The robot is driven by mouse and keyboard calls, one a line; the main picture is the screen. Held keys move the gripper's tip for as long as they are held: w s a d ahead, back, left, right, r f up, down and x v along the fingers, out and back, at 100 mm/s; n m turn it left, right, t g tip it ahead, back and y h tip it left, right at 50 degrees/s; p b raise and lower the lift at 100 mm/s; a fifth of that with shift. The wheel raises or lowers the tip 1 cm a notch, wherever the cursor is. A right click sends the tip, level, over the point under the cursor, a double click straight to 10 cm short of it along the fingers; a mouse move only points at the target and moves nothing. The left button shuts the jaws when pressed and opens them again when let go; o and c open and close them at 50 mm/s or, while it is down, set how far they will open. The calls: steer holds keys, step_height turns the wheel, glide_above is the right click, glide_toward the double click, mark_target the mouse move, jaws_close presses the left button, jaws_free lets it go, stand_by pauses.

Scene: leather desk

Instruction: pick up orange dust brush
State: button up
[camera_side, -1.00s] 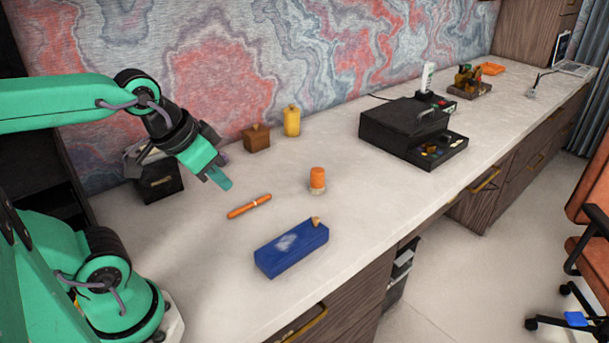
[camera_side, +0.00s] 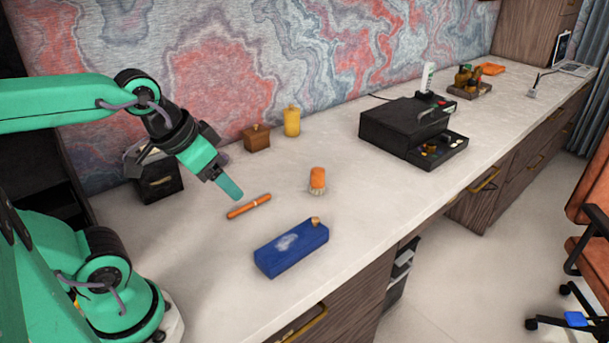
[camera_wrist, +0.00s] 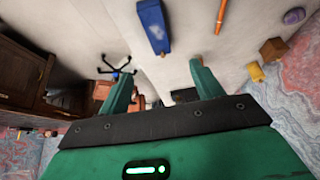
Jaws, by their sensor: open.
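The orange dust brush (camera_side: 317,177), with pale bristles at its lower end, stands on the desk in the side view, right of the orange pen and behind the blue case. My gripper (camera_side: 236,191) is above the desk to its left, pointing down and right, apart from it. In the wrist view, my gripper (camera_wrist: 160,80) has its two fingers spread wide with nothing between them. I cannot make out the brush there; a finger may hide it.
The orange pen (camera_side: 249,206) lies near my fingertips. The blue case (camera_side: 291,248) is near the front edge. A brown box (camera_side: 256,138) and yellow jar (camera_side: 291,121) stand by the wall. A black machine (camera_side: 404,127) is farther right. Bare desk surrounds the brush.

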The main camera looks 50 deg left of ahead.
steer(key=m+g, duration=0.2)
steer(key=g, duration=0.4)
glide_above(317, 179)
steer(key=w, duration=0.1)
steer(key=f, duration=1)
steer(key=a+f, duration=0.1)
steer(key=f, duration=0.4)
steer(key=shift+w, duration=0.1)
steer(key=shift+w+f, duration=0.1)
steer(key=shift+f, duration=0.15)
steer(key=shift+a+f, duration=0.2)
steer(key=shift+f, duration=3.7)
